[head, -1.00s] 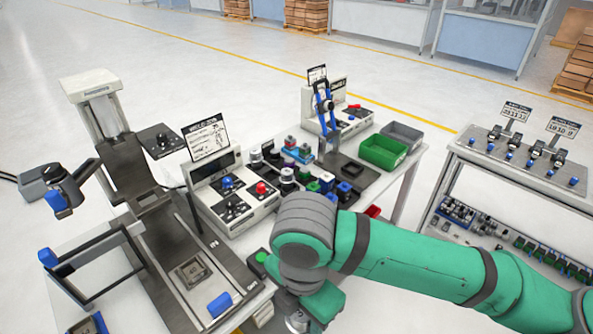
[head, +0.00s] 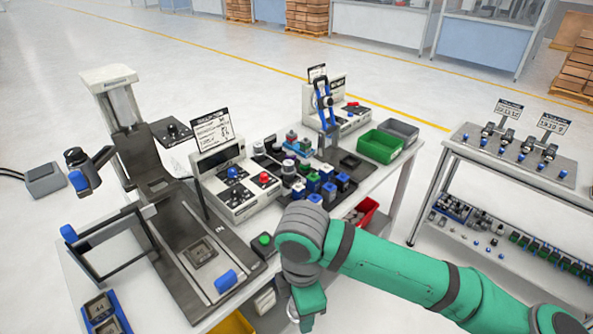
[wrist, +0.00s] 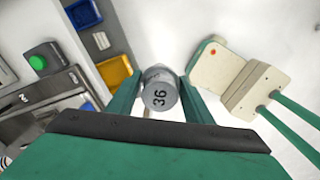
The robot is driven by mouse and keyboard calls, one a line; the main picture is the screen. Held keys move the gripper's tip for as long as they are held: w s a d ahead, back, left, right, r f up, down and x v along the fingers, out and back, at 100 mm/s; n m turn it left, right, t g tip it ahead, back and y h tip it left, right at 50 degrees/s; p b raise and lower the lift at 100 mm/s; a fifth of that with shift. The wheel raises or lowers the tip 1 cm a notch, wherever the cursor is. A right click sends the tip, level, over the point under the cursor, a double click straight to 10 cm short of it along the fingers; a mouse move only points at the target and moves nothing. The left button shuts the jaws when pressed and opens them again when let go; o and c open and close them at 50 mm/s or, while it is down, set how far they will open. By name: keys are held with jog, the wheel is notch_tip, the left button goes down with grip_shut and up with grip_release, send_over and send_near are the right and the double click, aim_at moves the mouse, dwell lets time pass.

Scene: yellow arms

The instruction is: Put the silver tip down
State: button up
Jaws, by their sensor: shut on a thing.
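The silver tip (wrist: 158,92) is a grey metal cylinder with "36" on its end face. In the wrist view it sits between the two green fingers of my gripper (wrist: 157,88), which is shut on it. In the head view my gripper (head: 300,306) hangs low at the bottom, in front of the table's near edge, and a silvery round part (head: 293,312) shows beside it. The tip appears held in the air, with floor below it in the wrist view.
A yellow bin (wrist: 116,73) and a blue tray (wrist: 82,14) lie left of the tip. A green button (head: 264,240) sits at the table edge. The table holds a grey press fixture (head: 205,255), a control box (head: 237,187) and several small parts. A separate shelf cart (head: 520,155) stands right.

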jog(key=w+a+f+m, duration=0.1)
jog(key=w+f+m, duration=1.6)
jog(key=f+m, duration=0.1)
jog(key=shift+f, duration=0.65)
jog(key=shift+d+f, duration=0.1)
